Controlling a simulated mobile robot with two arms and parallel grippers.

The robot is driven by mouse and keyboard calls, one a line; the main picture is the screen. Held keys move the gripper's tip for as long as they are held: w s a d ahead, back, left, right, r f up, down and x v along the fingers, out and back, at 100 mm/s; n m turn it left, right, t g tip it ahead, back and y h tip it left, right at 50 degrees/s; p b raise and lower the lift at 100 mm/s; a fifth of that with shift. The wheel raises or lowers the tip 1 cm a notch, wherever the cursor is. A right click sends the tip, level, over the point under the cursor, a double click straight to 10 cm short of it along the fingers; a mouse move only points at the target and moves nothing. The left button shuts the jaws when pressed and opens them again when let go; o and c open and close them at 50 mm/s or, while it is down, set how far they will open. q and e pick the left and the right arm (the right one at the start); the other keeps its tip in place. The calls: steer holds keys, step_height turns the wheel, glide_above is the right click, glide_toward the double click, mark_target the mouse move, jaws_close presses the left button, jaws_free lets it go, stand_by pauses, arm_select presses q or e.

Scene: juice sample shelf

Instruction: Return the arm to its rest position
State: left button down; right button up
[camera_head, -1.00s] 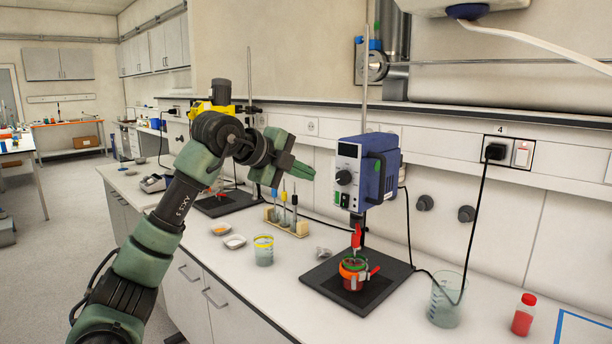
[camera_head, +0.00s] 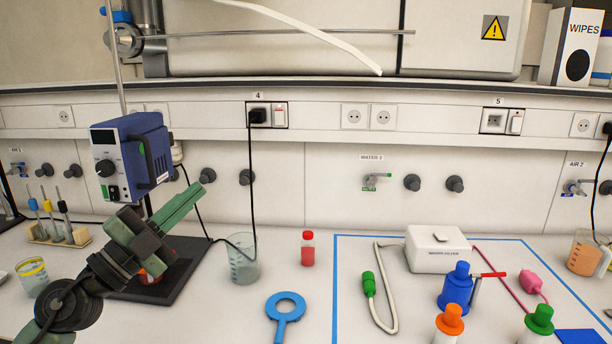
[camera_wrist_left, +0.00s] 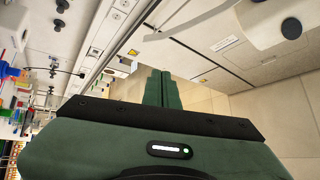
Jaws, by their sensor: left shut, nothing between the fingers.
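My left arm comes in from the lower left in the head view. Its green left gripper (camera_head: 196,203) is raised in front of the blue stirrer unit (camera_head: 130,155) and the dark stand plate below it. The fingers point up and to the right and hold nothing. In the left wrist view the two green fingers (camera_wrist_left: 159,88) lie side by side, shut, with only wall and bench background around them. The gripper hides part of the red vessel (camera_head: 150,276) on the stand plate. My right gripper is not in view.
A glass beaker (camera_head: 244,262) and a red-capped bottle (camera_head: 308,249) stand right of the stand plate (camera_head: 185,265). A blue ring tool (camera_head: 286,308) lies in front. Farther right are a white box (camera_head: 436,250) and a blue bottle (camera_head: 455,288). A test-tube rack (camera_head: 60,238) stands left.

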arm_select(q)
steer(key=s+a+f+n+g+y, duration=0.1)
steer(key=s+a+f+n+y, duration=0.2)
steer(key=f+n+y, duration=0.55)
steer(key=s+a+f+n+g+y, duration=0.1)
steer(key=s+a+f+n+y, duration=0.4)
steer(key=f, duration=0.6)
steer(key=a+f+n+y, duration=0.1)
steer(key=f+n+y, duration=0.4)
steer(key=f+n, duration=0.35)
steer(key=s+d+f+m+g+h, duration=0.1)
steer(key=s+d+f+g, duration=0.25)
steer(key=s+f, duration=0.35)
steer(key=s+d+f+g+h, duration=0.2)
steer(key=s+f+g, duration=0.35)
steer(key=s, duration=0.45)
steer(key=s+d+f+m+g+h, duration=0.1)
steer(key=s+d+f+g, duration=0.2)
steer(key=s+f, duration=0.4)
step_height(320, 180, down, 25)
steer(key=s+g, duration=0.1)
steer(key=s, duration=0.1)
steer(key=s+a+f+g, duration=0.1)
steer(key=s+a+f, duration=0.2)
steer(key=s+f, duration=1.3)
steer(key=shift+s+f, duration=0.2)
steer(key=shift+s, duration=0.3)
